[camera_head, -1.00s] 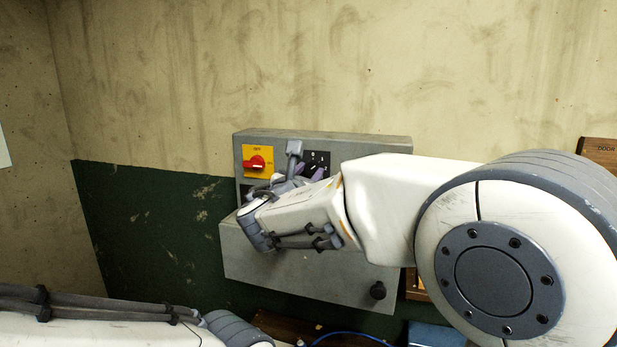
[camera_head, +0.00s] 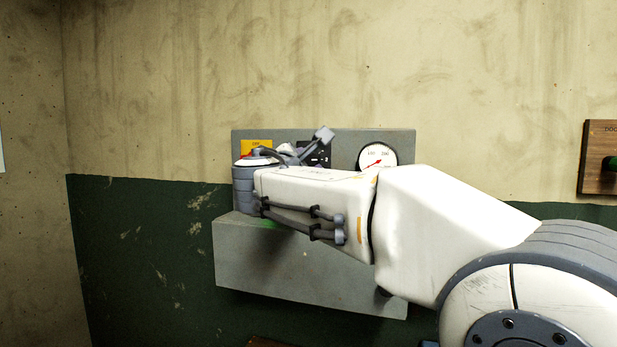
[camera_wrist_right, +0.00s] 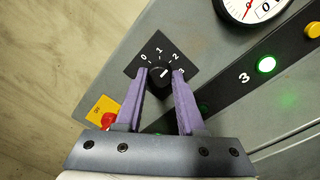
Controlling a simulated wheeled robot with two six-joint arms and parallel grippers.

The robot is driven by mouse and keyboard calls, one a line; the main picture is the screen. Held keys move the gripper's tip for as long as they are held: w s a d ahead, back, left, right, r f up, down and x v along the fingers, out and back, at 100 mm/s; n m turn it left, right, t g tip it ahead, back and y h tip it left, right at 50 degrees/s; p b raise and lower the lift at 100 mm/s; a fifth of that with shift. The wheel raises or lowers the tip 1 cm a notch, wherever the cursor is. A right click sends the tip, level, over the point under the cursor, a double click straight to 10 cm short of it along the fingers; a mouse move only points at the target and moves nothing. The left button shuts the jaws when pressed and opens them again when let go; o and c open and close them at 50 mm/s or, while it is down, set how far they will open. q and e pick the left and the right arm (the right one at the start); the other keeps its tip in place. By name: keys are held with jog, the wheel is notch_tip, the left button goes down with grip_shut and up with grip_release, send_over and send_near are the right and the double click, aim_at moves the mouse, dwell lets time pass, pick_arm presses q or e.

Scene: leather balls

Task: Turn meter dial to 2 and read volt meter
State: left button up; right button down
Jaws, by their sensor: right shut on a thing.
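The black meter dial (camera_wrist_right: 157,82) sits on a black plate marked 0, 1, 2 and more in white. Its white pointer mark leans up and right, roughly toward the 2. My right gripper (camera_wrist_right: 161,76) has its purple fingers on both sides of the dial knob, shut on it. In the head view my right wrist hides most of the dial plate (camera_head: 322,152). The volt meter (camera_head: 377,157) is a round white gauge with a red needle; only its lower part shows in the right wrist view (camera_wrist_right: 245,8). Its exact reading is too small to tell. My left gripper is out of view.
The grey metal panel (camera_head: 290,265) is fixed to the wall. A yellow plate (camera_head: 257,147) with a red switch (camera_wrist_right: 108,120) is beside the dial. A green light (camera_wrist_right: 266,65) glows beside a 3. A wooden board (camera_head: 600,157) hangs at the right.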

jog(key=shift+m, duration=0.3)
jog(key=c, duration=0.5)
grip_release()
jog(key=shift+s+b, duration=0.1)
jog(key=shift+b, duration=0.2)
jog(key=b+v, duration=0.3)
jog(key=v, duration=0.7)
jog(key=shift+s+a, duration=0.1)
jog(key=shift+s, duration=0.05)
jog(key=shift+f, duration=0.15)
